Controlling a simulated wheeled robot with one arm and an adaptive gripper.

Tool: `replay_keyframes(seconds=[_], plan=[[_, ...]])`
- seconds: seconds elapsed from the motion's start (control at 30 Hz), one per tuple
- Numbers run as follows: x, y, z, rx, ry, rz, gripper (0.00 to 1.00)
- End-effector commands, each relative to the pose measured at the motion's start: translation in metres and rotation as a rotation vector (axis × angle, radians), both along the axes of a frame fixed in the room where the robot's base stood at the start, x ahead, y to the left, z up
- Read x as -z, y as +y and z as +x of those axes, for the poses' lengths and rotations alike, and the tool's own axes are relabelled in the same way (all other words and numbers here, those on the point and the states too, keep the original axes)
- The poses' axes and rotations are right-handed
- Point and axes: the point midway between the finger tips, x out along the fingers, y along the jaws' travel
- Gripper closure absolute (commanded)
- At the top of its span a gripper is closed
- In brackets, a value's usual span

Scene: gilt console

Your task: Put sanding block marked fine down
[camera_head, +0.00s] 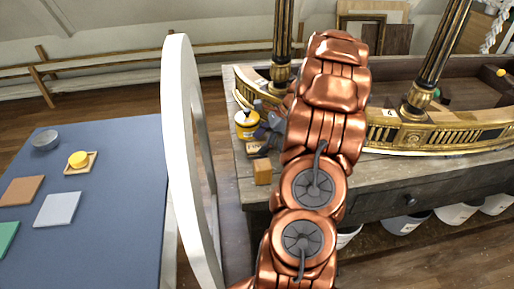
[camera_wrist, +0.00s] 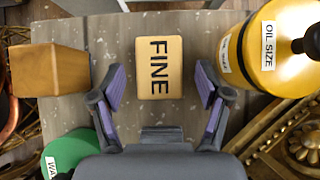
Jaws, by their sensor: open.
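The sanding block marked FINE (camera_wrist: 158,67) is a tan block with dark lettering, seen in the wrist view. It appears to lie flat on the grey wooden bench top (camera_wrist: 205,32), label up. My gripper (camera_wrist: 160,84) is open, with one purple-padded finger on each side of the block and visible gaps between. In the head view my gripper (camera_head: 268,132) is at the bench's left end, partly hidden by my copper arm. A small tan piece beside it is probably the same block (camera_head: 253,148).
A plain wooden block (camera_wrist: 48,70) stands left of the fine block. A yellow container labelled OIL SIZE (camera_wrist: 270,50) stands right. A green round item (camera_wrist: 68,150) is lower left. Gilt woodwork (camera_head: 440,135) lies along the bench. A blue table (camera_head: 110,205) holds coloured squares and a bowl.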

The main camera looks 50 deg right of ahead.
Motion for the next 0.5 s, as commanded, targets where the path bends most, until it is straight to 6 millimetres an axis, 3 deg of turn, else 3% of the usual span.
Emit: replay_keyframes(seconds=[0.3,0.5], plan=[[-0.045,-0.028,-0.021,0.002,-0.002,0.001,0.24],[-0.065,-0.039,-0.03,0.0,0.001,0.002,0.24]])
